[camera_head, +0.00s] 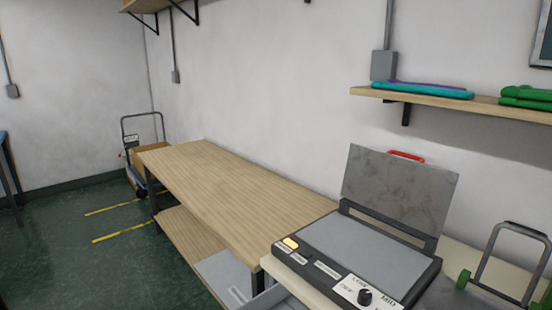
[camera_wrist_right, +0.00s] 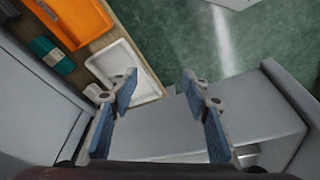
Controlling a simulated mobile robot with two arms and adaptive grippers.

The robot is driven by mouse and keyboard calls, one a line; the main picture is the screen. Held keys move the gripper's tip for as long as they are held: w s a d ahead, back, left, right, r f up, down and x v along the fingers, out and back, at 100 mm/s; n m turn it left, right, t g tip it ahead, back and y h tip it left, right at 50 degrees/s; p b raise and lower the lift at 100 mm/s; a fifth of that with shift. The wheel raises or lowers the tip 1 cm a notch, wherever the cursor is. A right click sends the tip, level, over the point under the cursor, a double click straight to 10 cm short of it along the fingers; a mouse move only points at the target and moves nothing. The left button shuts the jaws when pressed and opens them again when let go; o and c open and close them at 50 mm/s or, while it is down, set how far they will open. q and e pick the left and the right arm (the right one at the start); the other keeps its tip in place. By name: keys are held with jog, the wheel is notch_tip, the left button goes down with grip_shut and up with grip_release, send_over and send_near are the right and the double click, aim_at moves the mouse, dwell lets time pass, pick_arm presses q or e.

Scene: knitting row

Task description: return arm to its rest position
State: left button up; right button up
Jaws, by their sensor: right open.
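My right gripper (camera_wrist_right: 160,92) shows in the right wrist view. Its two blue-padded fingers are spread apart with nothing between them. Below and beyond the fingers are a grey surface and the green floor. A white tray (camera_wrist_right: 148,88) lies on a wooden surface just left of and behind the left finger, which partly covers it. Neither gripper shows in the head view, and my left gripper is in no view.
In the head view, a press with a raised lid (camera_head: 398,190) and a dial stands at front right. A long wooden table (camera_head: 220,185) has a clear top. A wall shelf (camera_head: 440,102) holds folded cloths. The right wrist view has an orange tray (camera_wrist_right: 72,20) and a teal bundle (camera_wrist_right: 50,55).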

jog(key=s+f+g, duration=0.1)
jog(key=s+f, duration=0.1)
jog(key=f, duration=0.9)
jog(key=s+f, duration=0.3)
jog(key=f, duration=0.8)
jog(key=s+d+f+g, duration=0.1)
jog(key=s+d+f, duration=0.2)
jog(key=s+f, duration=1)
jog(key=shift+s+d, duration=0.15)
jog(key=shift+s, duration=1.05)
